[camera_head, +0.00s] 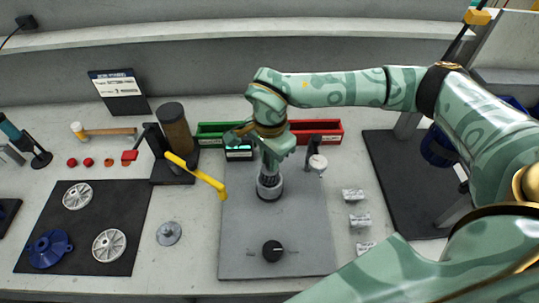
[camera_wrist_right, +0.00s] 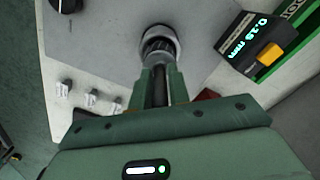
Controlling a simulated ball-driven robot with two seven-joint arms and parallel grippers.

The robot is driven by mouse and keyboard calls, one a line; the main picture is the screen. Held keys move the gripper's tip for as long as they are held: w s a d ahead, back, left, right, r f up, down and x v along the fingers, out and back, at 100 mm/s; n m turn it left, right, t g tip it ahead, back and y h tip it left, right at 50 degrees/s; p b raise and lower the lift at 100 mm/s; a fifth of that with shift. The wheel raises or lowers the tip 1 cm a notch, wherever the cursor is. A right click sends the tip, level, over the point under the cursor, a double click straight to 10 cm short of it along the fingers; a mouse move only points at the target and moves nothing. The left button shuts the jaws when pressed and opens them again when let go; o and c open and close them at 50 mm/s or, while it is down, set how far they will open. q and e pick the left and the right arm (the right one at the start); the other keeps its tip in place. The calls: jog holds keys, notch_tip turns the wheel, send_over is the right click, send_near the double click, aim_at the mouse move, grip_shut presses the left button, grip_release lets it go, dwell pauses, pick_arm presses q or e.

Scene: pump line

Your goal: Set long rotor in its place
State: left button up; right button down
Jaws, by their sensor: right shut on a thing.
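My right gripper (camera_head: 270,158) points down over the grey plate and is shut on the long rotor (camera_head: 268,178), a dark ribbed shaft. In the right wrist view the rotor (camera_wrist_right: 160,88) runs away from between the fingers (camera_wrist_right: 160,78). Its far ribbed end shows inside the round opening of a light grey ring-shaped housing (camera_wrist_right: 172,36). In the head view the housing (camera_head: 269,193) stands on the plate under the gripper, and the rotor looks upright over it. How deep the rotor sits is hidden. My left gripper is not in view.
Green (camera_head: 212,130) and red (camera_head: 325,130) bins stand behind. A gauge (camera_wrist_right: 248,45) reads about 0.15 mm. A yellow-handled arm (camera_head: 198,175) reaches over the plate's left edge. Small blocks (camera_head: 359,221) lie right.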

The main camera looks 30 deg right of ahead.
jog(key=shift+f, duration=0.4)
jog(key=c, duration=1)
grip_release()
notch_tip(320, 180, up, 5)
jog(key=p, duration=0.4)
jog(key=shift+r, duration=0.1)
